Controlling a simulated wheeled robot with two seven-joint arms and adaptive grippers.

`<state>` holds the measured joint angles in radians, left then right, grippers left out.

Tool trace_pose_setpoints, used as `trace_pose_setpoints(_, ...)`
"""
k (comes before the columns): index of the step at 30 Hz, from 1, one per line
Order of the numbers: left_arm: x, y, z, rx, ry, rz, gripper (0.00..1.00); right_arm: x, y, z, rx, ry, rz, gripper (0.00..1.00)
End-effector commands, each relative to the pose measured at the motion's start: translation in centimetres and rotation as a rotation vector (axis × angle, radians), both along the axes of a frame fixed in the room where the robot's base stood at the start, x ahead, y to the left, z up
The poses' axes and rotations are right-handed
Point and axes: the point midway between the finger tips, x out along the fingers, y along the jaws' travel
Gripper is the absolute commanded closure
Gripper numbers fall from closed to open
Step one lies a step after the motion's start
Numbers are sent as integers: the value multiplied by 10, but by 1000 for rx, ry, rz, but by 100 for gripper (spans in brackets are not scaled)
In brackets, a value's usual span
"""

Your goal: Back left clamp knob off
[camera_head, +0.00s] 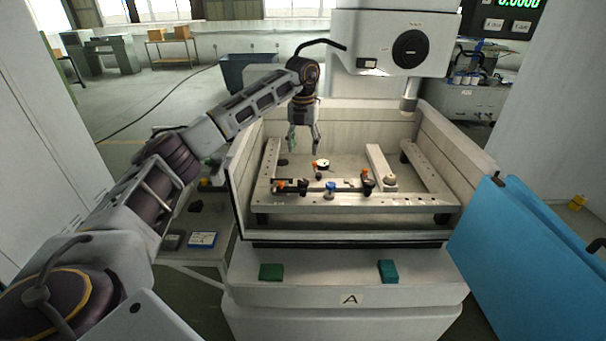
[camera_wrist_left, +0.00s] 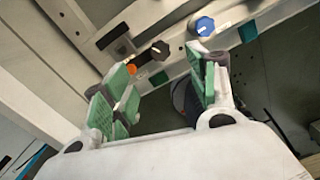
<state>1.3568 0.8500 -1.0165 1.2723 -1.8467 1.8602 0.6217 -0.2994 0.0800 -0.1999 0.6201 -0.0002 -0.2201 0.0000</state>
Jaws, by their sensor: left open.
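My left gripper (camera_head: 304,146) hangs open and empty over the rear left part of the machine's work frame (camera_head: 300,200). In the head view, small clamp knobs show on and by the frame: an orange one (camera_head: 281,184) at the left, a blue one (camera_head: 331,186) at front middle, and another orange one (camera_head: 365,173) farther right. An orange-topped piece (camera_head: 316,165) lies below the gripper by a pale disc. In the left wrist view, the open fingers (camera_wrist_left: 158,78) have an orange knob (camera_wrist_left: 131,69), a black knob (camera_wrist_left: 160,50) and a blue knob (camera_wrist_left: 205,26) beyond them.
The pale tank walls (camera_head: 240,185) surround the frame. The machine head (camera_head: 392,45) with its nozzle (camera_head: 409,97) hangs above right. A green block (camera_head: 271,272) and a teal block (camera_head: 388,271) lie on the front ledge. A blue panel (camera_head: 520,260) stands at right.

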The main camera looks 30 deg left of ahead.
Motion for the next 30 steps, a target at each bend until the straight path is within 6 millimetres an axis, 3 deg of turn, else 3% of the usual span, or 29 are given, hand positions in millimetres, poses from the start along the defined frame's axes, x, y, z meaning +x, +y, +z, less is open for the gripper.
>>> trace_pose_setpoints(6, 7, 2, 13, 16, -58, 2, 42, 2, -4, -26, -4, -2, 1, 60)
trace_pose_setpoints(16, 9, 5, 21, 34, -83, -7, 42, 2, -11, -49, -12, -3, 2, 60)
trace_pose_setpoints(30, 2, 5, 13, 52, -29, -409, 42, 8, -20, -55, -21, -9, 2, 60)
